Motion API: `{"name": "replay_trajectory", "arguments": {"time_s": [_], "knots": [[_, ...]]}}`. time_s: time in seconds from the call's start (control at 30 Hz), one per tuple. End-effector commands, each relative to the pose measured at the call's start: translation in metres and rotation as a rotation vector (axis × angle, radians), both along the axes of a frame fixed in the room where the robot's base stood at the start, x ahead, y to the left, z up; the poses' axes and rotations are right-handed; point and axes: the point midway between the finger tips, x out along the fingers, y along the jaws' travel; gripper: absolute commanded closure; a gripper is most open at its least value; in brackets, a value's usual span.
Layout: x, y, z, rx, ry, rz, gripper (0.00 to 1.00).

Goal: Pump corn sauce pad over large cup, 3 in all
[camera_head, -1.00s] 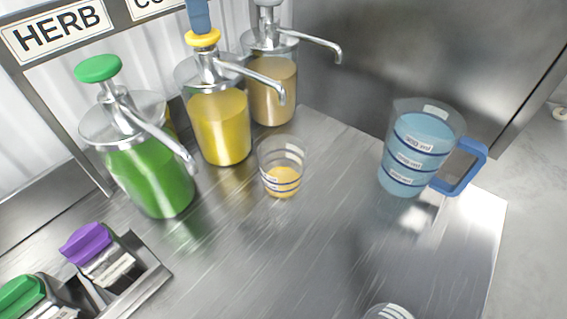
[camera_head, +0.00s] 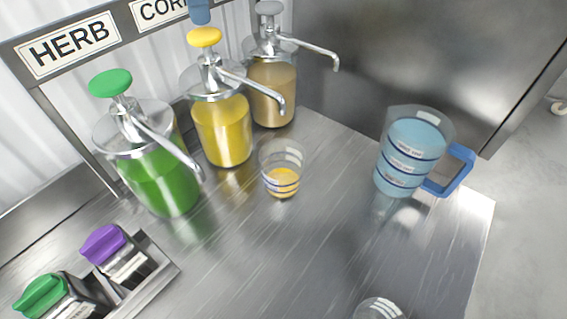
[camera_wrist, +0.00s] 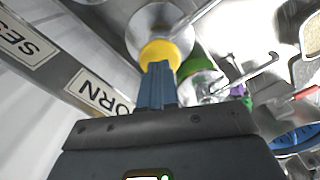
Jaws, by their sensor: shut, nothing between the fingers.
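The corn sauce dispenser (camera_head: 222,130) is a clear jar of yellow sauce with a yellow pump pad (camera_head: 204,38) standing raised. Its spout reaches right over a clear cup (camera_head: 282,160) with dark bands and some yellow sauce in its lower part. My gripper (camera_head: 200,14) shows as blue fingertips just above the pad, with a small gap. In the wrist view the shut, empty fingers (camera_wrist: 157,82) point at the yellow pad (camera_wrist: 160,52); they partly cover it.
A green-sauce dispenser (camera_head: 160,180) stands left and a tan one (camera_head: 272,95) behind right. A blue-handled measuring jug (camera_head: 408,155) stands right. Purple (camera_head: 103,243) and green (camera_head: 42,295) handled items sit front left. Another clear cup (camera_head: 380,309) is at the bottom edge. The middle counter is clear.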

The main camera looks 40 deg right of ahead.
Motion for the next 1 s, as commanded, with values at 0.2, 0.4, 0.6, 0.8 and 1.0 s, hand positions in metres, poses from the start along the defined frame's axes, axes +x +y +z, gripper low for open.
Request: {"name": "replay_trajectory", "arguments": {"time_s": [0.2, 0.4, 0.6, 0.8, 1.0], "knots": [[0.0, 0.0, 0.0, 0.0, 0.0, 0.0, 1.0], [0.0, 0.0, -0.003, 0.0, 0.0, 0.0, 1.0], [0.0, 0.0, -0.009, 0.0, 0.0, 0.0, 1.0], [0.0, 0.0, -0.015, 0.001, 0.0, 0.0, 1.0], [0.0, 0.0, -0.022, 0.0, 0.0, 0.0, 1.0]]}}
